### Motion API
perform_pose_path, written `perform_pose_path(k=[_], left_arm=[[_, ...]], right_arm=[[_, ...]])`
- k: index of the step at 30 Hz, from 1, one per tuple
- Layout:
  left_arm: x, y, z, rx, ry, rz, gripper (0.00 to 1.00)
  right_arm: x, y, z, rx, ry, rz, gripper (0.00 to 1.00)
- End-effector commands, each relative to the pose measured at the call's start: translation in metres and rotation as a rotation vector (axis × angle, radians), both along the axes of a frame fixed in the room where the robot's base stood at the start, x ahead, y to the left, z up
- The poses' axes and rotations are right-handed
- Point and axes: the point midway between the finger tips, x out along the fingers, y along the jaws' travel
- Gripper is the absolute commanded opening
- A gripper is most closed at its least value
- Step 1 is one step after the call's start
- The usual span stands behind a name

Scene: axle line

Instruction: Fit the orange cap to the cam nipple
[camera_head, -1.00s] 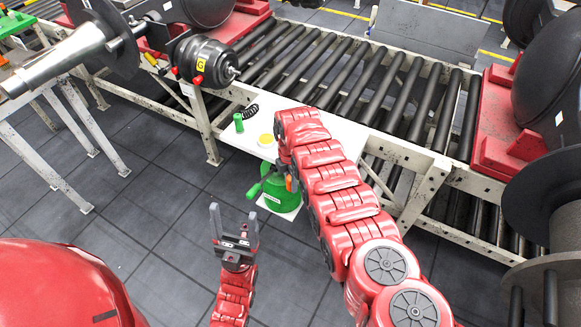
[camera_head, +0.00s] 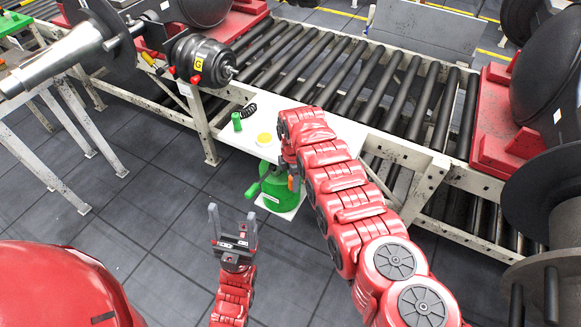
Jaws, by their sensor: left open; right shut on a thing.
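My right arm reaches up from the lower right to the white worktop. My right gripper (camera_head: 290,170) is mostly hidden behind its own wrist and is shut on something. A small orange piece, seemingly the orange cap (camera_head: 293,183), shows at its tip, in front of the green pail. My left gripper (camera_head: 233,226) is open and empty, fingers pointing up, over the floor in front of the worktop. A black drum-shaped unit (camera_head: 205,60) with a yellow G label and red plugs hangs at the axle end, upper left. I cannot make out which fitting is the cam nipple.
The white worktop (camera_head: 340,132) carries a green cylinder (camera_head: 237,122), a yellow disc (camera_head: 264,139) and a black coil (camera_head: 249,110). A green pail (camera_head: 278,192) stands below its front edge. A roller conveyor (camera_head: 385,92) runs behind.

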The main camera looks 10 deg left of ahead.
Motion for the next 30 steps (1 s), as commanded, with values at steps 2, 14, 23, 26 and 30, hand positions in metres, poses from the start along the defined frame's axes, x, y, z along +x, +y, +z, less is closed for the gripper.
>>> perform_pose_path(k=[2, 14, 23, 26, 30], left_arm=[[0.0, 0.0, -0.001, 0.0, 0.0, 0.0, 0.73], [0.0, 0.0, -0.002, 0.0, 0.0, 0.0, 0.73], [0.0, 0.0, -0.004, 0.0, 0.0, 0.0, 0.73], [0.0, 0.0, -0.004, 0.0, 0.0, 0.0, 0.73], [0.0, 0.0, -0.005, 0.0, 0.0, 0.0, 0.73]], right_arm=[[0.0, 0.001, -0.002, 0.001, -0.003, -0.015, 0.0], [0.0, -0.003, -0.004, 0.0, 0.004, -0.061, 0.0], [0.002, -0.008, -0.007, 0.002, 0.004, -0.137, 0.0], [0.003, -0.01, -0.008, 0.003, 0.001, -0.155, 0.0], [0.003, -0.013, -0.009, -0.002, 0.001, -0.178, 0.0]])
